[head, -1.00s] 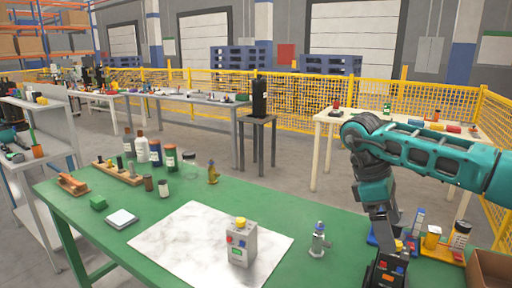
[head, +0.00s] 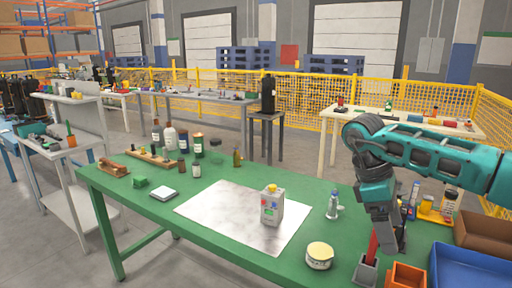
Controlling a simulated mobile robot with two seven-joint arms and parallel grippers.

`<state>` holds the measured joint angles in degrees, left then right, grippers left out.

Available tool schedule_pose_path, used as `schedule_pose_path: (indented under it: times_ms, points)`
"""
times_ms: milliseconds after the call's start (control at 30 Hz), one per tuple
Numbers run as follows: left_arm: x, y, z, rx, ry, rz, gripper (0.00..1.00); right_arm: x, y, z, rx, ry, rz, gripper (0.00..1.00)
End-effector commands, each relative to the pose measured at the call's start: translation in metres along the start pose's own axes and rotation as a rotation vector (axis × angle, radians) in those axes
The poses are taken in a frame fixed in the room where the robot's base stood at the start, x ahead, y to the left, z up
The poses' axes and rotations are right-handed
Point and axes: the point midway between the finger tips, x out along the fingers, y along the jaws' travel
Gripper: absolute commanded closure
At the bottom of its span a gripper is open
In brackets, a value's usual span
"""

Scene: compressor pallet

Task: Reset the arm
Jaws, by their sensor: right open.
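My right arm, teal and dark grey, comes in from the right edge and bends down over the right end of the green table (head: 130,210). Its right gripper (head: 391,248) is at the lower end of the arm, low over the table. It is open and appears empty. It is beside a red-handled item in a small grey holder (head: 366,272); I cannot tell whether they touch. My left gripper is not in view.
A white carton (head: 271,207) stands on a marble sheet (head: 215,207). A round tin (head: 319,256), small bottle (head: 333,205), orange bin (head: 407,276), blue tray (head: 468,268) and brown box (head: 485,232) surround the arm's area. Bottles line the table's back left.

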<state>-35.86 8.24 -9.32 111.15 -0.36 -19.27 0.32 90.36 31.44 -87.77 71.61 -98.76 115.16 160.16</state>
Motion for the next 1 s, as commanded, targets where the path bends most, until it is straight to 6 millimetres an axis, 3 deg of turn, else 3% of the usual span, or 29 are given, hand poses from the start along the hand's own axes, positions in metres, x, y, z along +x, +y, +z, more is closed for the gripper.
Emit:
schedule_pose_path:
  times_ms: [167,333,467,600,700,800,900,1000]
  points:
    - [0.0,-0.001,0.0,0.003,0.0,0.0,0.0,0.034,-0.053,-0.068,-0.333,0.211,-0.134,0.09]
    - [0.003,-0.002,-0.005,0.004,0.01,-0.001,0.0,0.052,-0.132,-0.136,-0.68,0.54,-0.285,0.09]
    - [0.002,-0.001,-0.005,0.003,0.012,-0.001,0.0,0.044,-0.207,-0.181,-0.907,0.919,-0.4,0.09]
    - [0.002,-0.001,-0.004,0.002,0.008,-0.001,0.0,0.014,-0.266,-0.209,-1.001,1.382,-0.458,0.09]
    - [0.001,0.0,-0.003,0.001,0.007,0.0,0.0,-0.013,-0.288,-0.218,-0.95,1.706,-0.445,0.09]
    - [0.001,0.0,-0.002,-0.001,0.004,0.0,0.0,-0.035,-0.29,-0.221,-0.801,1.994,-0.384,0.09]
    - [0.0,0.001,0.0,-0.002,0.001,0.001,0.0,-0.046,-0.275,-0.219,-0.568,2.21,-0.279,0.09]
    - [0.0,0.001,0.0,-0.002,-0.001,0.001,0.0,-0.041,-0.25,-0.214,-0.282,2.329,-0.144,0.09]
